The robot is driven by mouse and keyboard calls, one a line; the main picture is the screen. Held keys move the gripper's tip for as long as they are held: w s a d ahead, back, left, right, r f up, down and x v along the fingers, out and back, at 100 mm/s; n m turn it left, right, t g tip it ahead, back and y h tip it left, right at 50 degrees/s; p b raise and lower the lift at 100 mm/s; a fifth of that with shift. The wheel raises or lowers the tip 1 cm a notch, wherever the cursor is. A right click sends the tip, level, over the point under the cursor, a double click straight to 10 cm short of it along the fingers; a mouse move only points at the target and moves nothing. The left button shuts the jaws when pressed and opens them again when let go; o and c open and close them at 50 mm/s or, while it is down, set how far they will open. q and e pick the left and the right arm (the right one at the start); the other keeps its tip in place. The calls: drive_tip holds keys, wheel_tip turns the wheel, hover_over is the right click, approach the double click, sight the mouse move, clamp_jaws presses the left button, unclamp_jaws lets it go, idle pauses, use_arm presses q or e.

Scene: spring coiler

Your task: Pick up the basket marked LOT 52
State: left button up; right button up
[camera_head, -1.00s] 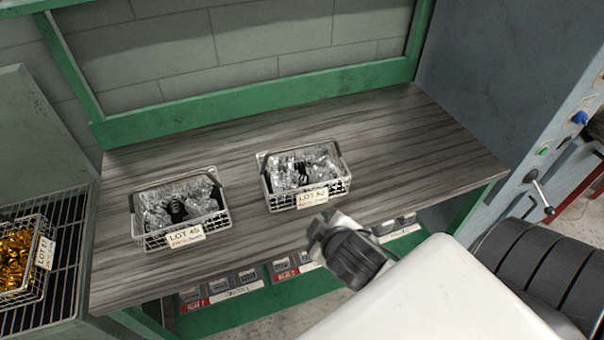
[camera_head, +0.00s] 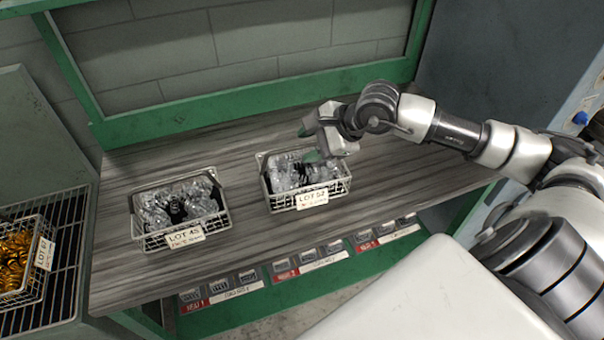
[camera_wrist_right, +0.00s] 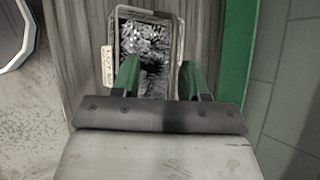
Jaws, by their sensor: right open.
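The basket marked LOT 52 (camera_head: 333,190) stands upright on the grey wood-grain bench, a wire basket filled with shiny metal springs and carrying a paper tag on its front. In the right wrist view the same basket (camera_wrist_right: 178,55) lies ahead of the fingers, its tag on the left side. My right gripper (camera_head: 310,142) is above the back of this basket. In the wrist view its two green fingers (camera_wrist_right: 161,80) are apart with nothing between them but the view of the basket. Whether they touch the handle cannot be told. My left gripper is not in view.
A similar basket marked LOT 45 (camera_head: 158,240) stands to the left on the bench (camera_head: 120,280). A basket of gold-coloured springs (camera_head: 38,278) sits on a black wire rack at far left. A green frame (camera_head: 240,98) and wall bound the back. The bench's right part is clear.

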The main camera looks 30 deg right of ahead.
sight(304, 147)
drive_tip(key=w+d+f+h+p, duration=0.1)
drive_tip(key=w+d+f+h, duration=0.1)
drive_tip(key=w+d+f, duration=0.1)
drive_tip(key=shift+d+f+n, duration=0.15)
drive_tip(key=shift+f+n, duration=0.1)
drive_tip(key=shift+n, duration=0.05)
drive_tip(key=p+x, duration=0.1)
drive_tip(key=x, duration=0.2)
drive_tip(key=p+x, duration=0.1)
drive_tip(key=x, duration=0.1)
drive_tip(key=shift+w+a+r+p, duration=0.2)
drive_tip(key=shift+w+a+p, duration=0.1)
drive_tip(key=shift+w, duration=0.15)
drive_tip(key=shift+w+f, duration=0.15)
drive_tip(key=shift+f, duration=0.2)
drive_tip(key=shift+c, duration=0.2)
clamp_jaws()
drive_tip(key=shift+s+f+h, duration=0.2)
drive_tip(key=shift+h, duration=0.1)
